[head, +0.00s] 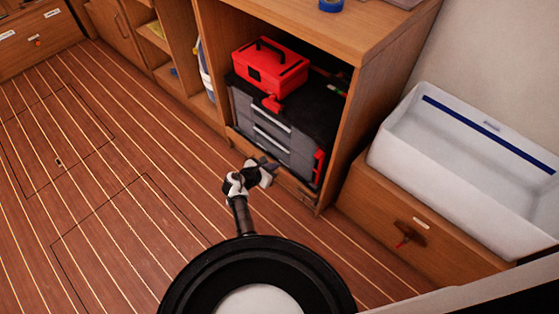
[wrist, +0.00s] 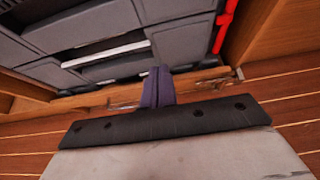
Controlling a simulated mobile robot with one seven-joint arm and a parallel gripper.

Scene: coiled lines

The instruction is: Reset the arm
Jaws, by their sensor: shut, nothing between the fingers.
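My gripper (head: 268,168) is at the end of my outstretched arm, in front of the open cabinet bay in the head view. It also shows in the wrist view (wrist: 158,72), where its two dark fingers are pressed together with nothing between them. In the wrist view the fingertips point toward the lower front of a grey drawer case (wrist: 100,42). That case (head: 262,132) stands inside the cabinet bay in the head view. I cannot tell whether the fingertips touch the cabinet's lower edge.
A red toolbox (head: 270,68) sits on top of the drawer case. The wooden cabinet (head: 340,122) surrounds it. A white bin (head: 462,160) rests on a wooden drawer unit (head: 425,225) at right. A blue tape roll (head: 331,5) lies on the counter. The plank floor (head: 90,200) at left is clear.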

